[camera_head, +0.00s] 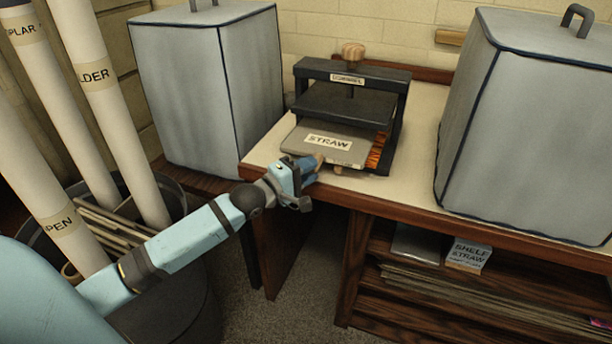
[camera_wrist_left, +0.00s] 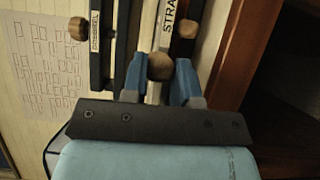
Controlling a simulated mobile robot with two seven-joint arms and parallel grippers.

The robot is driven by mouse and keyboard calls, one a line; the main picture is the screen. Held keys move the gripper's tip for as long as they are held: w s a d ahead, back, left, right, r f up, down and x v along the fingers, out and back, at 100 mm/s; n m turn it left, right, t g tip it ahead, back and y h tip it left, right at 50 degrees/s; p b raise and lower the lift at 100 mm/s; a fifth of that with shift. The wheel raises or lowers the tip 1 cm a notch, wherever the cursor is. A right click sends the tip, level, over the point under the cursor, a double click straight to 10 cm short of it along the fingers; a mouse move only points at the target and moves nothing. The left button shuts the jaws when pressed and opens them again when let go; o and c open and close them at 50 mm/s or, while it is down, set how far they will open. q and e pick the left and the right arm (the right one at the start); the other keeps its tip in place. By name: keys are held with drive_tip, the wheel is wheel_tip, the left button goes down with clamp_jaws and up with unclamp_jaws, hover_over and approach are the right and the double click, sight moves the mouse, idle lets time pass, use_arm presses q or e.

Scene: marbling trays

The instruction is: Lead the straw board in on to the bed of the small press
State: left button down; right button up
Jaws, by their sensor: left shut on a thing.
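The small press (camera_head: 352,105) stands on the table, with a dark frame, a dark upper plate and a wooden knob on top. The straw board (camera_head: 300,138), grey with a STRAW label, lies at the press's front opening. Its back part is hidden under the upper plate and its front sticks out. My left gripper (camera_head: 312,168) is at the board's front edge. In the left wrist view my left gripper (camera_wrist_left: 160,82) is shut around a round wooden knob (camera_wrist_left: 160,66) at the end of the straw board (camera_wrist_left: 169,18). My right gripper is out of view.
An orange patterned surface (camera_head: 377,152) shows right of the board. Grey covered boxes stand left (camera_head: 207,95) and right (camera_head: 530,125) of the press. The table's front edge (camera_head: 400,208) is close below. A bin of labelled tubes (camera_head: 95,75) stands at the left.

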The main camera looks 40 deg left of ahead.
use_arm(q)
drive_tip(key=shift+w+a, duration=0.1)
drive_tip(key=shift+w, duration=0.35)
drive_tip(key=shift+w+r, duration=0.1)
drive_tip(key=shift+w, duration=0.1)
drive_tip(key=shift+w+a, duration=0.15)
drive_tip(key=shift+w, duration=0.55)
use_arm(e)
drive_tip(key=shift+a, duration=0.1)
